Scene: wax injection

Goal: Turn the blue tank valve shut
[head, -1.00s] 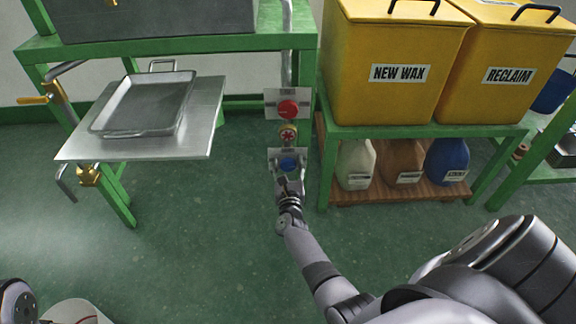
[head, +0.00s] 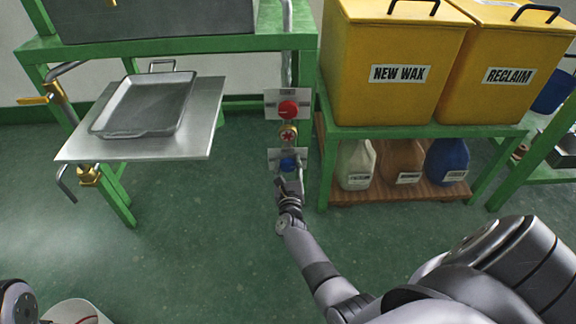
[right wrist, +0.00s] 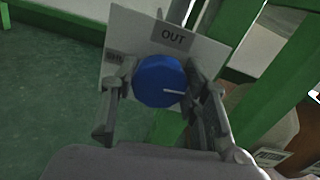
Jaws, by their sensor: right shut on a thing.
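The blue valve knob (head: 287,163) is mounted low on the green post, under the red knob. In the right wrist view the blue knob (right wrist: 160,82) fills the middle, in front of a pale plate (right wrist: 190,42) reading "OUT". A white line on the knob points to the right. My right gripper (head: 288,172) is at the blue knob. In the right wrist view its two fingers (right wrist: 160,88) lie on the left and right sides of the knob, shut on it. My left gripper is not in view.
A red knob (head: 288,108) and a brass fitting with a red centre (head: 288,133) sit above the blue knob. A metal shelf (head: 195,130) with a tray (head: 165,129) stands left. Yellow bins (head: 395,70) and several jugs (head: 447,161) stand right.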

